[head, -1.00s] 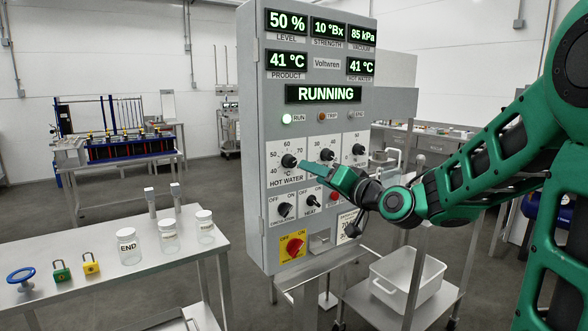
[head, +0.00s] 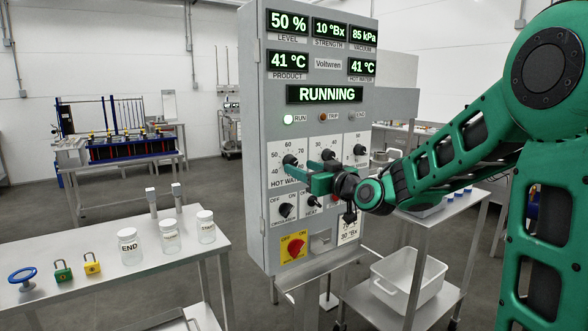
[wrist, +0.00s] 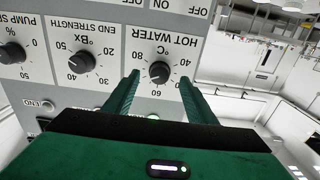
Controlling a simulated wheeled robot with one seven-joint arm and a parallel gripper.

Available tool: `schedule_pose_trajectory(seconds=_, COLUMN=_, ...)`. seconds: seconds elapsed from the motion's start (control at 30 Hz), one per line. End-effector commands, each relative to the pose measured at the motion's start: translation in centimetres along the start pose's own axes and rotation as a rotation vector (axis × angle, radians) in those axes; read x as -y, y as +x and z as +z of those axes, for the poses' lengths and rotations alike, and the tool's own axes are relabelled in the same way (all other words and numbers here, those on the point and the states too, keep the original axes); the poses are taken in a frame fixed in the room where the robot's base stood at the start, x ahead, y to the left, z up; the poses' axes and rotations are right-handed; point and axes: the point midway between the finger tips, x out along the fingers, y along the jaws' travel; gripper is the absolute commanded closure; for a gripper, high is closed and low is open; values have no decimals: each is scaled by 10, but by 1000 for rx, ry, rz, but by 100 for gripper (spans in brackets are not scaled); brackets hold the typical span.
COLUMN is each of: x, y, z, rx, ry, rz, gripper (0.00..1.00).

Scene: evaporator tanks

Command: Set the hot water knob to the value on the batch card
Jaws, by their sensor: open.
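The hot water knob (head: 290,160), black with a numbered dial, is at the left of the upper knob row on the grey control panel (head: 258,150). In the upside-down wrist view, the knob (wrist: 160,71) shows between my two green fingertips. My gripper (head: 291,168) is open at the knob, one finger on each side; contact cannot be told. The hot water display (head: 361,67) and the product display (head: 288,59) both read 41 °C. The batch card (head: 348,232) is low on the panel, partly hidden by my gripper; "30 °Bx" is legible, the line above is unclear.
The end strength knob (wrist: 80,62) is close beside my fingers, with the pump speed knob (wrist: 12,53) beyond it. Below are the circulation switch (head: 286,210) and a red-yellow main switch (head: 293,246). A bench with jars (head: 131,247) stands left, a white bin (head: 408,282) right.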

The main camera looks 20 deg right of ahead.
Motion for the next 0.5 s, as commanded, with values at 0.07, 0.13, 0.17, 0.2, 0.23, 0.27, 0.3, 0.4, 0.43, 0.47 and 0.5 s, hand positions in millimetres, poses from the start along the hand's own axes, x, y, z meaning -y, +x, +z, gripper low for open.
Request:
schedule_pose_trajectory(seconds=0.07, x=0, y=14, z=0, rx=-1, ry=2, rz=-2, gripper=49)
schedule_pose_trajectory(seconds=0.13, x=0, y=23, z=0, rx=0, ry=1, rz=-1, gripper=49)
schedule_pose_trajectory(seconds=0.17, x=0, y=26, z=0, rx=0, ry=1, rz=-1, gripper=49)
schedule_pose_trajectory(seconds=0.2, x=1, y=30, z=0, rx=0, ry=2, rz=-2, gripper=49)
schedule_pose_trajectory(seconds=0.23, x=1, y=33, z=0, rx=0, ry=2, rz=-2, gripper=49)
schedule_pose_trajectory(seconds=0.27, x=0, y=35, z=0, rx=0, ry=2, rz=-1, gripper=49)
schedule_pose_trajectory(seconds=0.3, x=0, y=38, z=0, rx=-1, ry=2, rz=0, gripper=49)
schedule_pose_trajectory(seconds=0.4, x=0, y=41, z=0, rx=0, ry=2, rz=0, gripper=49)
schedule_pose_trajectory(seconds=0.43, x=0, y=42, z=0, rx=0, ry=2, rz=0, gripper=49)
schedule_pose_trajectory(seconds=0.47, x=0, y=42, z=0, rx=0, ry=2, rz=1, gripper=49)
schedule_pose_trajectory(seconds=0.5, x=0, y=42, z=0, rx=0, ry=2, rz=1, gripper=49)
